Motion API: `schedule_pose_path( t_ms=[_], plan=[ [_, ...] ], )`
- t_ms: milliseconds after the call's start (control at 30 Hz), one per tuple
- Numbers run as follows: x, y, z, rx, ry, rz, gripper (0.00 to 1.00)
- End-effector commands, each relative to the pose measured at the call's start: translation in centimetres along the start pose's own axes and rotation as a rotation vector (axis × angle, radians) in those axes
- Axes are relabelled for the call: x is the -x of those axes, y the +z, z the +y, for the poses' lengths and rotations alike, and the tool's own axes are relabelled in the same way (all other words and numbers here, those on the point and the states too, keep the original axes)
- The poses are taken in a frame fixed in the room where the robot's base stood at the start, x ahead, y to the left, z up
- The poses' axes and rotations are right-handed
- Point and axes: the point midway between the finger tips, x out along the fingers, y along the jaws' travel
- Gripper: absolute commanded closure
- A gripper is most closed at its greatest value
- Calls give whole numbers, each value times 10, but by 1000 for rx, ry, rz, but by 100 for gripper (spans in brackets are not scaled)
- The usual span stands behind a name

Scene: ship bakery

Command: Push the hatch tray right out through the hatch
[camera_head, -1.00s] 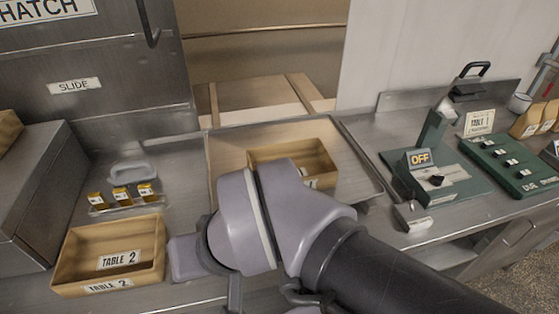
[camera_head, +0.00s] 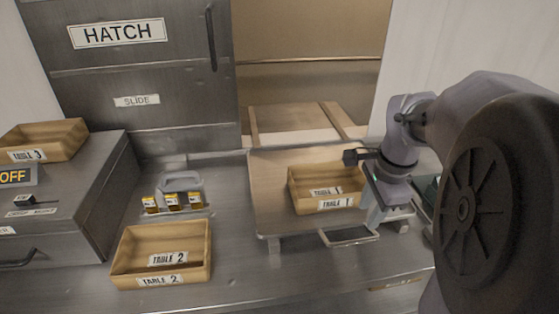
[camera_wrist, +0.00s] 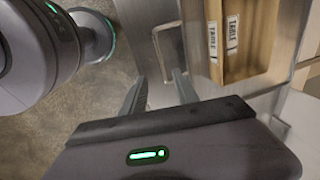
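The hatch tray (camera_head: 270,205) is a flat board with a metal rim, lying on the counter before the open hatch (camera_head: 308,85). A wooden TABLE 1 box (camera_head: 325,188) stands on its right part; it also shows in the wrist view (camera_wrist: 250,40). A metal loop handle (camera_head: 348,238) sticks out from the tray's front edge. My gripper (camera_head: 375,215) points down at the tray's front right, close to the handle. In the wrist view my gripper (camera_wrist: 160,76) is open, and the handle (camera_wrist: 168,50) shows at its fingertips; I cannot tell whether they touch.
Beyond the hatch lies a wooden surface with rails (camera_head: 292,118). An empty TABLE 2 box (camera_head: 165,250) stands left of the tray, with small labelled yellow blocks (camera_head: 172,201) behind it. A TABLE 3 box (camera_head: 42,143) sits on a metal unit at left. My arm hides the right side.

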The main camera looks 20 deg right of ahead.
Motion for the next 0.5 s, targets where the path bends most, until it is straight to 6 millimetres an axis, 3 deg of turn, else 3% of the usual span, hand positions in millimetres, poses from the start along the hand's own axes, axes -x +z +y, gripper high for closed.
schedule_pose_path(
  t_ms=[33, 200, 400, 500],
  plan=[
    [-23, 1, 2, 1, 4, -3, 64],
    [-75, 1, 2, 4, 3, -2, 64],
    [-117, 1, 1, 5, 1, -1, 64],
    [-127, 1, 1, 5, -1, 0, 64]
  ],
)
